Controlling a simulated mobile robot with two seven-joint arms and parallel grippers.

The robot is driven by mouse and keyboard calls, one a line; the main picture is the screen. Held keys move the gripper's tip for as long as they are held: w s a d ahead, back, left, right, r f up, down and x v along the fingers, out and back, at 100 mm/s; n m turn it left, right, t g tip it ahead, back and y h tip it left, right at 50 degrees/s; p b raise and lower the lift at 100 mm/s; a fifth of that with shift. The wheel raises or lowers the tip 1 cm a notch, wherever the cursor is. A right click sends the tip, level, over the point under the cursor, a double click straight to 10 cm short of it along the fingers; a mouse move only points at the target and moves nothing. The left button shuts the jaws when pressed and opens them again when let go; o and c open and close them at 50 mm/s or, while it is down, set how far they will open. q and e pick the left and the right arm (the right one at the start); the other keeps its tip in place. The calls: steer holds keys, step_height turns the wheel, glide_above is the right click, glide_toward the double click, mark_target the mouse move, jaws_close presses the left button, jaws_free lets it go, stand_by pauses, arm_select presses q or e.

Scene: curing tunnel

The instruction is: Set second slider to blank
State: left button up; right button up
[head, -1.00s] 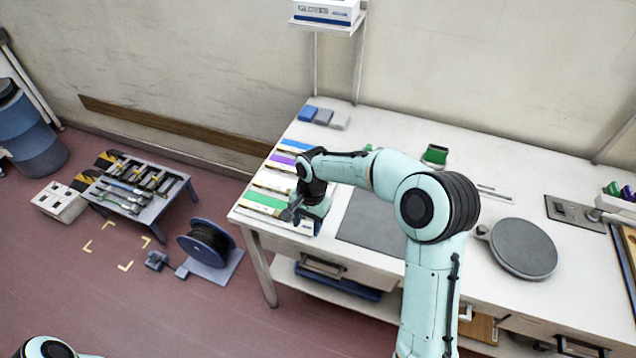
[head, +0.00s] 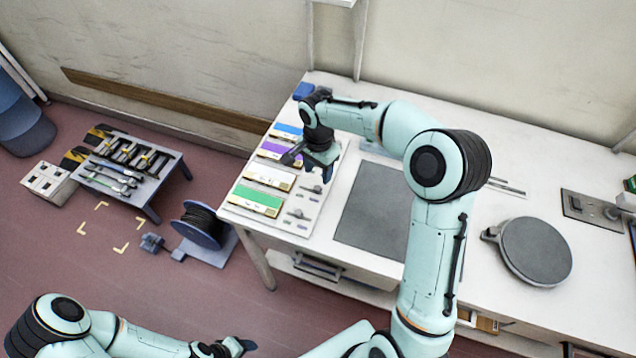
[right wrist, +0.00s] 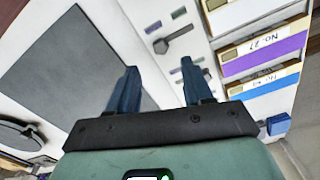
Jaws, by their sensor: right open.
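The slider board (head: 285,221) lies at the left end of the table, with blue, purple, white and green label strips. Dark sliders show beside the white strip (head: 312,189) and the green strip (head: 298,214). My right gripper (head: 320,162) is over the board at about the purple strip (head: 275,151) and hides the sliders there. In the right wrist view my right gripper (right wrist: 163,88) is open and empty. One slider (right wrist: 174,42) shows ahead of its fingers, apart from them; another is partly behind a finger. My left gripper (head: 238,347) is low, off the table; its jaws are unclear.
A grey mat (head: 375,210) lies right of the board, and a round grey plate (head: 533,250) further right. A tool rack (head: 130,165) and a cable spool (head: 203,225) stand on the floor at left. A blue block (head: 303,91) sits behind the board.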

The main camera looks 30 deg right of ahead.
mark_target(318, 187)
step_height(318, 187, down, 7)
steer(key=shift+w, duration=0.1)
stand_by(0.3)
jaws_close()
